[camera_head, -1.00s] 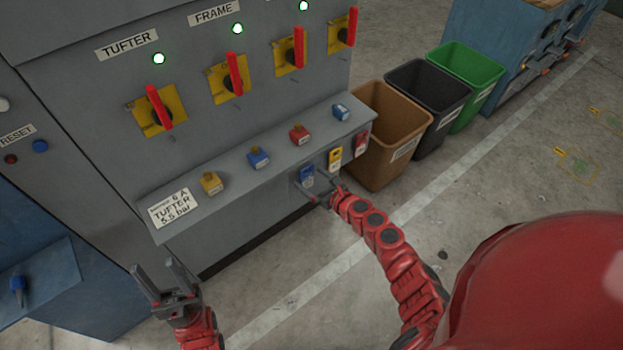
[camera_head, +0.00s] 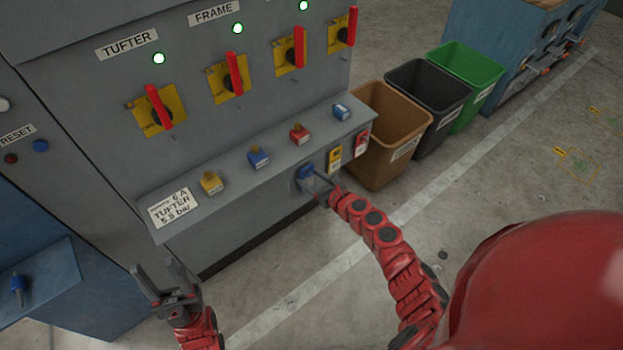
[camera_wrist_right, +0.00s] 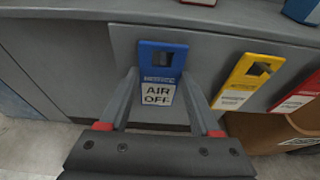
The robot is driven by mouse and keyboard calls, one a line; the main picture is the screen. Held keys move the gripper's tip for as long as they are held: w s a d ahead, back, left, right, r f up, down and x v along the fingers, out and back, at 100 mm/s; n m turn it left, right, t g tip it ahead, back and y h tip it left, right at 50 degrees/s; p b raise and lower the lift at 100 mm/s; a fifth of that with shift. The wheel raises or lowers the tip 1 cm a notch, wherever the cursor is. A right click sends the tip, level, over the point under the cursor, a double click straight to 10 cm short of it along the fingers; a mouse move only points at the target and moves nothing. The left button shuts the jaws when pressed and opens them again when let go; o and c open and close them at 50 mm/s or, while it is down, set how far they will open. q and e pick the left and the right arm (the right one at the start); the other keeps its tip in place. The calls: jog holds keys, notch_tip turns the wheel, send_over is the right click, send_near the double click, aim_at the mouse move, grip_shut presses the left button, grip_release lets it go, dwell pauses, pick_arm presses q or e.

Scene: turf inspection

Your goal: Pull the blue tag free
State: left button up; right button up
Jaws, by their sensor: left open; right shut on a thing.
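The blue tag (camera_head: 306,176) hangs on the front face of the grey cabinet's ledge, leftmost in a row of tags. In the right wrist view the blue tag (camera_wrist_right: 161,62) has a hole near its top and a white label reading "AIR OFF". My right gripper (camera_head: 314,183) is shut on the blue tag, with one finger on each side of its lower part. Whether the tag is still attached at its top I cannot tell. My left gripper (camera_head: 155,275) is open and empty, low in front of the cabinet at the left.
A yellow tag (camera_head: 335,158) and a red tag (camera_head: 361,141) hang just right of the blue one. Several coloured padlocks sit on the ledge (camera_head: 235,187). A brown bin (camera_head: 388,130) stands close at the right, with black and green bins beyond. Open floor lies in front.

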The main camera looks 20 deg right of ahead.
aim_at(308, 177)
jog(key=c, duration=0.5)
jog(key=shift+r, duration=0.15)
jog(key=shift+r, duration=0.3)
jog(key=shift+s, duration=0.15)
jog(key=shift+s+d, duration=0.25)
jog(key=shift+s, duration=0.35)
jog(key=shift+s+d, duration=0.25)
jog(key=shift+s, duration=0.3)
jog(key=shift+s+d+b, duration=0.1)
jog(key=shift+s+b, duration=0.2)
jog(key=shift+s, duration=0.05)
jog(key=shift+s+r, duration=0.1)
jog(key=shift+s, duration=0.05)
